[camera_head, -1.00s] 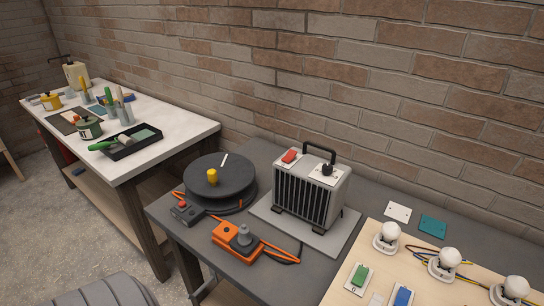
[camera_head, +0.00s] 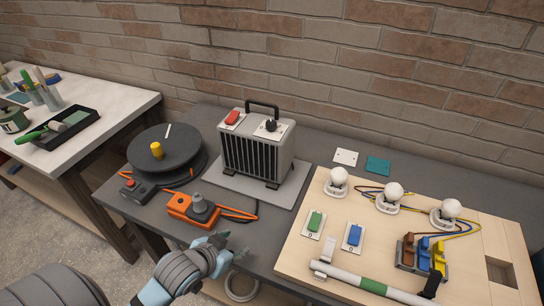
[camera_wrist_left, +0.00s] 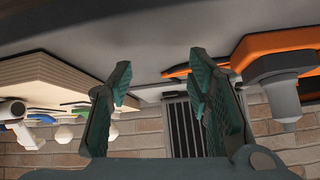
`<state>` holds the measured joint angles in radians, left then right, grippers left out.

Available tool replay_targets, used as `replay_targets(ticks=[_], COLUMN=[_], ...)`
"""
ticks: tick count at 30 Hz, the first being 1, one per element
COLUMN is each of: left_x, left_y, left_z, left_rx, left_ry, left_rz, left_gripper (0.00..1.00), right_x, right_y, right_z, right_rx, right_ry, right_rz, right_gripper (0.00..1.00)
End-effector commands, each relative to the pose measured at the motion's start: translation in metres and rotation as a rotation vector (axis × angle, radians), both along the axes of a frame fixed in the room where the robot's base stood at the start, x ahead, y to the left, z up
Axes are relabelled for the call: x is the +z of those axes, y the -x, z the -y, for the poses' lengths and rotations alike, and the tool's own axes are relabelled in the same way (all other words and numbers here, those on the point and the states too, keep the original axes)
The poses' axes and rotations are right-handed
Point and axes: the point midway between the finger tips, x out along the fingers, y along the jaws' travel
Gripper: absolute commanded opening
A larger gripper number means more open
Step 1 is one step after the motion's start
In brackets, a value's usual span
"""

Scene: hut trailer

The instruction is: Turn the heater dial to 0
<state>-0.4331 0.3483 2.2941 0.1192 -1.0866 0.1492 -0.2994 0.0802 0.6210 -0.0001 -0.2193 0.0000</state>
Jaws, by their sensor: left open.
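The heater (camera_head: 250,155) is a grey box with a black front grille and a top handle. It stands on a grey plate (camera_head: 225,186) on the dark bench. The black heater dial (camera_head: 271,125) sits on a white plate on its top, right of a red switch (camera_head: 232,118). My left gripper (camera_head: 232,246) is open and empty, at the bench's front edge, well below and in front of the heater. In the left wrist view, the heater's grille (camera_wrist_left: 183,128) shows upside down beyond the open fingers (camera_wrist_left: 160,85); the dial is not seen there. My right gripper is out of view.
A cable reel (camera_head: 175,150) and an orange-black device (camera_head: 192,209) with a grey knob lie left and front of the heater. A wooden board (camera_head: 283,262) with bulbs, switches and a tube is at right. A brick wall stands behind.

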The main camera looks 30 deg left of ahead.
Motion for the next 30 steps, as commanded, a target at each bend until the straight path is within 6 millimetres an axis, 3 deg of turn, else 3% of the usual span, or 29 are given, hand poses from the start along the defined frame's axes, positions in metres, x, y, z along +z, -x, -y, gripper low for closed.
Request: replay_targets(ticks=[3, 6, 9, 13, 17, 23, 27, 30], left_x=[0.036, 0.077, 0.123, 0.169, 0.176, 0.168, 0.169, 0.172], left_y=[-0.060, -0.103, -0.133, -0.153, -0.163, -0.185, -0.214, -0.237], left_z=[-0.017, -0.031, -0.047, -0.061, -0.063, -0.057, -0.051, -0.047], left_rx=[-0.035, -0.069, -0.104, -0.143, -0.149, -0.155, -0.152, -0.149], left_ry=[0.035, 0.084, 0.136, 0.184, 0.199, 0.199, 0.203, 0.205], left_rz=[0.229, 0.425, 0.600, 0.759, 0.801, 0.801, 0.802, 0.800], left_gripper=[0.46, 0.46, 0.46, 0.46, 0.46, 0.46, 0.46, 0.46], right_x=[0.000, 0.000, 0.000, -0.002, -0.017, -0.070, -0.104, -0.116], right_y=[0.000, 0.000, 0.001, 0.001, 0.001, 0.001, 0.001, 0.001], right_z=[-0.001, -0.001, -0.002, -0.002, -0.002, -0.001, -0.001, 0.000], right_rx=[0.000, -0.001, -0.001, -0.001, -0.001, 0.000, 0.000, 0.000], right_ry=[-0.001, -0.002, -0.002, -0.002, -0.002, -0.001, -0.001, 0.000], right_rz=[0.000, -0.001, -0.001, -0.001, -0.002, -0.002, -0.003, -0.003], right_gripper=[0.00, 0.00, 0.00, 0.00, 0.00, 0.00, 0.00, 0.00])
